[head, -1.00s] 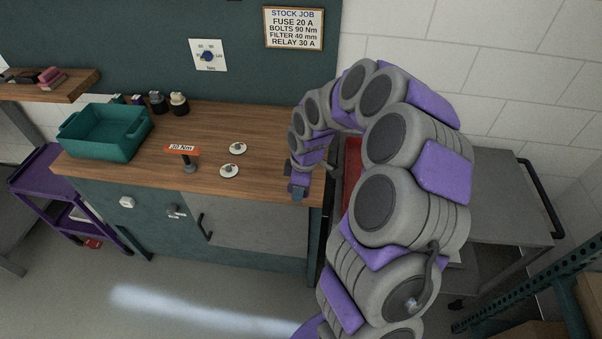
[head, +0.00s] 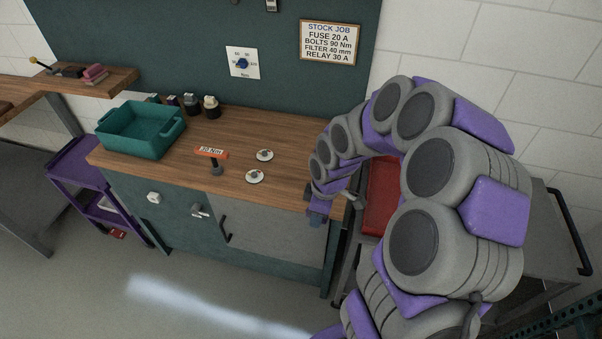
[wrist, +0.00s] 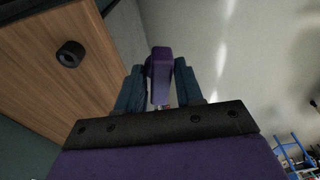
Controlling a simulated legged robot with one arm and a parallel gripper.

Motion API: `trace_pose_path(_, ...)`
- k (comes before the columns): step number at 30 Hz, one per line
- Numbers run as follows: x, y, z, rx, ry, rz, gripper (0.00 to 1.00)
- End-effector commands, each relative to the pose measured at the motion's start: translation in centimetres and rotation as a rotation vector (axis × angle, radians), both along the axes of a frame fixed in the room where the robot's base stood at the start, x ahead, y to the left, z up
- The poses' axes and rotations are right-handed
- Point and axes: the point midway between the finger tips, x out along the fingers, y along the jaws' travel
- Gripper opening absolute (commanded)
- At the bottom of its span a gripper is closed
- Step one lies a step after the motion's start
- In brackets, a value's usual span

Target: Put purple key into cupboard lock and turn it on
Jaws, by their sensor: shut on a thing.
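My gripper (head: 317,213) is by the right front corner of the workbench, in front of its edge. In the wrist view my gripper (wrist: 159,68) is shut on a purple key (wrist: 160,65), which stands between the two dark blue fingers. The key cannot be made out in the head view. The cupboard (head: 268,238) under the bench has a grey door with a dark handle (head: 225,230). Left of the door is a silver fitting (head: 200,211) that looks like the lock. It is well left of my gripper, and its keyhole is too small to see.
A white fitting (head: 153,198) is on the front panel. The bench top holds a teal bin (head: 139,140), an orange-handled tool marked 30 Nm (head: 212,154) and two white discs (head: 265,155). A grey cart (head: 548,225) stands right. The floor before the cupboard is clear.

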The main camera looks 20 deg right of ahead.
Motion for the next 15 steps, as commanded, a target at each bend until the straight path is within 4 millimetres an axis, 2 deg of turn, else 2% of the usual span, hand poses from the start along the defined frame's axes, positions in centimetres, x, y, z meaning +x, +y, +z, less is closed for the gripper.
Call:
trace_pose_path(8,0.3,0.2,0.1,-0.002,0.004,-0.030,0.06)
trace_pose_path(11,1.2,0.5,0.2,-0.008,0.010,-0.108,0.06)
trace_pose_path(15,3.3,1.5,0.8,-0.018,0.013,-0.298,0.06)
